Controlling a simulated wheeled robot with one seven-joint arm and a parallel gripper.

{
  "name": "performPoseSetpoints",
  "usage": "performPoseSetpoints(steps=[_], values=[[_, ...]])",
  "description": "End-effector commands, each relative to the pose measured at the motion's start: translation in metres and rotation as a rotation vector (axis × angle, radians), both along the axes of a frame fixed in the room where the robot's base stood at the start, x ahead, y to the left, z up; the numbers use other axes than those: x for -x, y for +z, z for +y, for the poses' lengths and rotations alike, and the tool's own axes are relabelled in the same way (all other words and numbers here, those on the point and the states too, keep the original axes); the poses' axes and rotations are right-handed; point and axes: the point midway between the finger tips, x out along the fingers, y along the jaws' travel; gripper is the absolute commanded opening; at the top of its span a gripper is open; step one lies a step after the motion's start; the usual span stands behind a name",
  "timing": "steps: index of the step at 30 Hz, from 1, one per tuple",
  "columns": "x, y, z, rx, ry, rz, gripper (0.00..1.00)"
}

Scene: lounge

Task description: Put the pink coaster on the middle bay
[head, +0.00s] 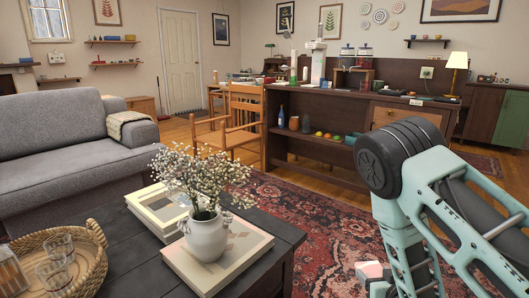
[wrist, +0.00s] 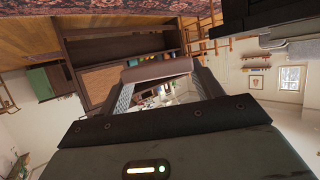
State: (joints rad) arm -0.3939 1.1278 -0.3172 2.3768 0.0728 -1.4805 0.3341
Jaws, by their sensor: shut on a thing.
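In the wrist view my gripper (wrist: 162,80) is shut on a flat, dull pink piece, the pink coaster (wrist: 160,70), which spans between the two fingertips. It is seen nearly edge-on. In the head view my arm is at the lower right, and a small pink and pale block (head: 372,271) shows beside its lower end; I cannot tell if it is the coaster. The dark wooden shelf unit (head: 345,160) stands across the rug, well away from my gripper. Its open shelf holds a blue bottle and several coloured items. I cannot tell which bay is the middle one.
A black coffee table (head: 110,228) with a wicker tray (head: 92,262), books and a flower vase (head: 207,235) is at the front left. A grey sofa (head: 70,150) is behind it. A wooden chair (head: 240,120) stands left of the unit. The patterned rug (head: 315,215) is open floor.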

Motion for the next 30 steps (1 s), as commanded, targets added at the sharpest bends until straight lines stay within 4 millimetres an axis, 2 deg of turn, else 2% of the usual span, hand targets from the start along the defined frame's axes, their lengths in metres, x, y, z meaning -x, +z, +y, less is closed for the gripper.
performPoseSetpoints(steps=[4, 6, 13, 17, 30], values=[[0.002, -0.005, -0.032, -0.001, -0.06, 0.001, 0.38], [0.002, 0.009, -0.027, -0.002, -0.052, -0.001, 0.38], [0.002, 0.039, -0.027, -0.002, -0.051, -0.001, 0.38], [0.002, 0.065, -0.027, -0.002, -0.051, -0.001, 0.38], [0.002, 0.17, -0.027, -0.002, -0.051, 0.0, 0.38]])
